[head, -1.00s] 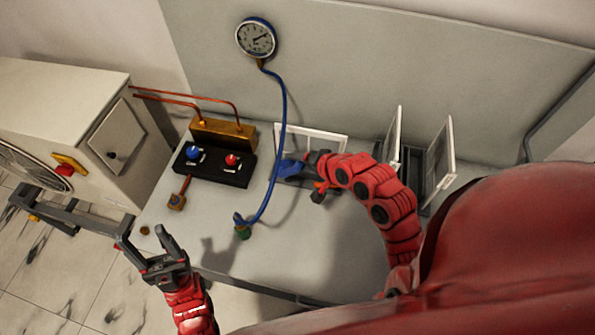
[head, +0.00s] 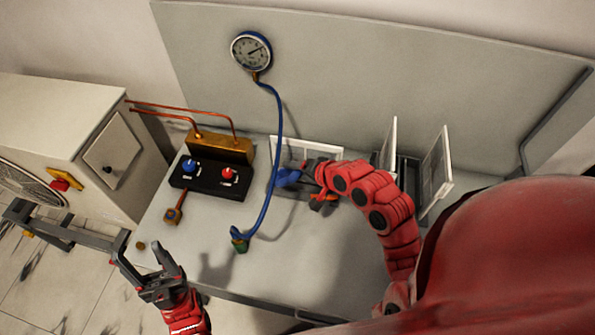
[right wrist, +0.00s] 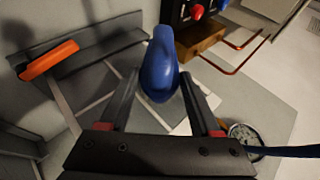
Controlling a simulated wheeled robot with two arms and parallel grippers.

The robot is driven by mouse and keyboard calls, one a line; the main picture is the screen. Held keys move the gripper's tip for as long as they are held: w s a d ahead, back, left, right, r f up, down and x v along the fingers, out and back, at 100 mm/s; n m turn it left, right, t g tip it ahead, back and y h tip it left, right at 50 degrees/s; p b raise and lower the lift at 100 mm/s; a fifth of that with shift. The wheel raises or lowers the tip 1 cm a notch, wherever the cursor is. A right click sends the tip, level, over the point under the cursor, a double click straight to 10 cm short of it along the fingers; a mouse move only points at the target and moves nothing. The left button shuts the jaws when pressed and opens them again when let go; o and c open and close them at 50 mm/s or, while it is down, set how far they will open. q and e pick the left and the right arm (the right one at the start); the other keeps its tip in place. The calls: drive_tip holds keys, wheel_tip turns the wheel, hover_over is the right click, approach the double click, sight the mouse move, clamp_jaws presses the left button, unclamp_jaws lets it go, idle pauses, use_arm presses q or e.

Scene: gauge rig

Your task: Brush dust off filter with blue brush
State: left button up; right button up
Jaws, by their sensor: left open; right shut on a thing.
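A filter panel with a white frame (head: 334,150) stands at the back of the bench, its lower part hidden behind my right gripper. My right gripper (head: 299,178) is shut on the blue brush (head: 288,178), just in front of the filter's lower left. Whether the brush touches the filter I cannot tell. In the right wrist view the blue brush (right wrist: 160,62) sits between the fingers of my right gripper (right wrist: 160,90), partly covering pale frame bars. My left gripper (head: 143,250) is open and empty over the bench's left front. Dust cannot be made out.
Two white-framed panels (head: 435,170) stand in a rack at right. An orange piece (head: 326,198) lies below my right gripper; it shows in the wrist view (right wrist: 48,60). A blue hose (head: 278,130) hangs from the gauge (head: 250,50). A black valve block (head: 207,182) stands left.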

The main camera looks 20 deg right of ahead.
drive_tip(key=shift+w+d, duration=0.45)
drive_tip(key=shift+w, duration=0.25)
drive_tip(key=shift+d, duration=0.1)
drive_tip(key=shift+s+d, duration=0.2)
drive_tip(key=shift+d, duration=0.05)
drive_tip(key=s+d, duration=0.1)
drive_tip(key=d+p, duration=0.1)
drive_tip(key=shift+s+d, duration=0.35)
drive_tip(key=shift+w+a, duration=0.55)
drive_tip(key=shift+a, duration=0.3)
drive_tip(key=shift+w+a, duration=0.55)
drive_tip(key=shift+a, duration=0.3)
drive_tip(key=shift+p, duration=0.3)
